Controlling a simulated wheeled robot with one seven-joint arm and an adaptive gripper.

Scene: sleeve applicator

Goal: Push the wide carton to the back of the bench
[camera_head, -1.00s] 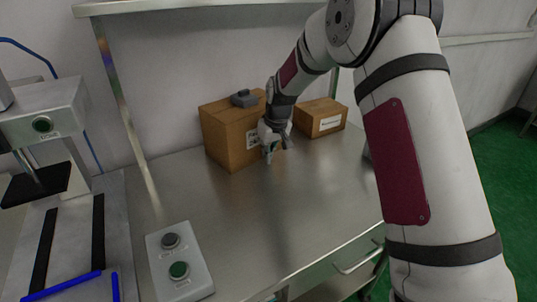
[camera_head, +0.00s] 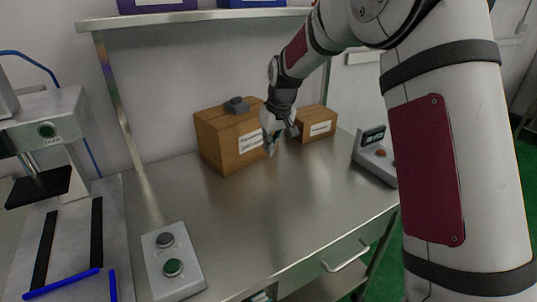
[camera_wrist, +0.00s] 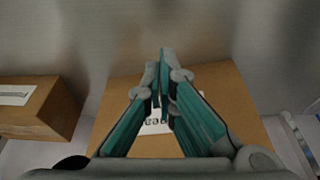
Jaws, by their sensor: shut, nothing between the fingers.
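The wide carton, which I take to be the larger of two brown cartons (camera_head: 220,145), stands upright on the metal bench (camera_head: 240,215), with a white label on its front and a small grey object (camera_head: 237,104) on top. My gripper (camera_head: 270,151) is shut and empty, pointing down by the carton's right front side. It hides part of the carton's right end. In the wrist view, the closed fingers (camera_wrist: 164,72) overlap the labelled carton (camera_wrist: 220,95). I cannot tell whether they touch it.
A smaller labelled carton (camera_head: 317,125) stands to the right, close to my gripper. A grey device with a display (camera_head: 375,152) sits at the bench's right edge. A button box (camera_head: 172,262) is in front. The bench middle is clear. A shelf (camera_head: 190,16) runs overhead.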

